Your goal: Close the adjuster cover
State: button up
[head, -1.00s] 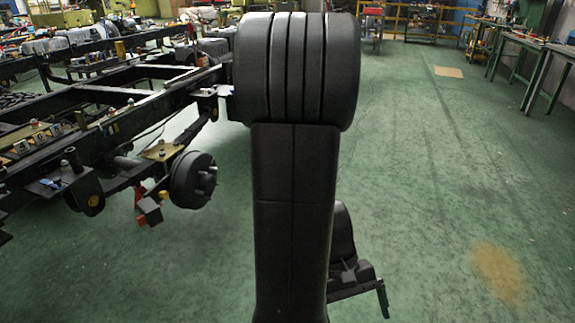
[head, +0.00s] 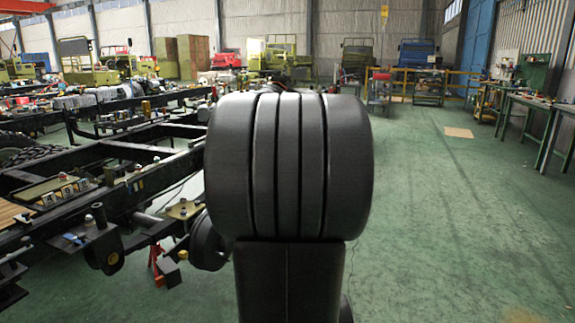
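A long black chassis frame (head: 155,153) runs along the left side. A dark round drum (head: 206,243) sits at its near right part, partly hidden behind my arm. I cannot make out an adjuster cover for certain; small plates and fittings lie on the frame. My own black arm joint and link fill the middle of the view. My gripper is not visible; my arm may hide it.
Green floor (head: 450,220) lies open to the right of my arm. A red stand (head: 163,268) is under the frame. Workbenches (head: 535,115) line the right side. Several vehicle cabs and a yellow railing stand at the back.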

aim_at(168, 272)
jog(key=k, duration=0.1)
jog(key=i+j, duration=0.15)
jog(key=j, duration=0.25)
jog(key=i+j, duration=0.15)
jog(key=j, duration=0.25)
jog(key=i+j, duration=0.15)
jog(key=j, duration=0.25)
jog(key=i+j, duration=0.15)
jog(key=j, duration=0.25)
